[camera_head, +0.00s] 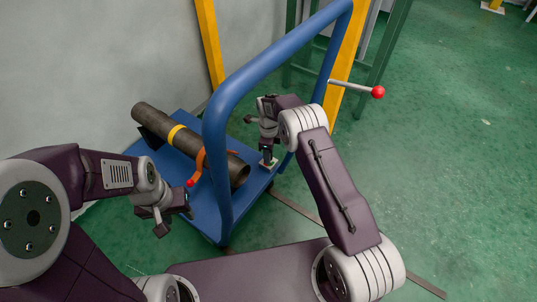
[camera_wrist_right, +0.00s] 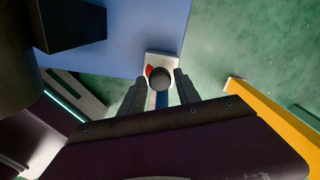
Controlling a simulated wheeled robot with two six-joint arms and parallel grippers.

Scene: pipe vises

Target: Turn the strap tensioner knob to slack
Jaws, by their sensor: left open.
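The tensioner knob (camera_wrist_right: 159,78) is a dark round knob with a red mark beside it, on a pale plate (camera_wrist_right: 158,60) at the cart's edge. My right gripper (camera_wrist_right: 160,84) is open, its two dark fingers either side of the knob with gaps visible. In the head view my right gripper (camera_head: 267,150) is just above the pale plate (camera_head: 268,163), and the knob is hidden there. An orange strap (camera_head: 200,162) lies over the dark pipe (camera_head: 190,142).
The blue cart (camera_head: 205,210) carries the pipe, which has a yellow band. Its tall blue handle (camera_head: 272,62) rises close to my right arm. A yellow post (camera_head: 210,45) stands near the wall. Green floor is clear at right.

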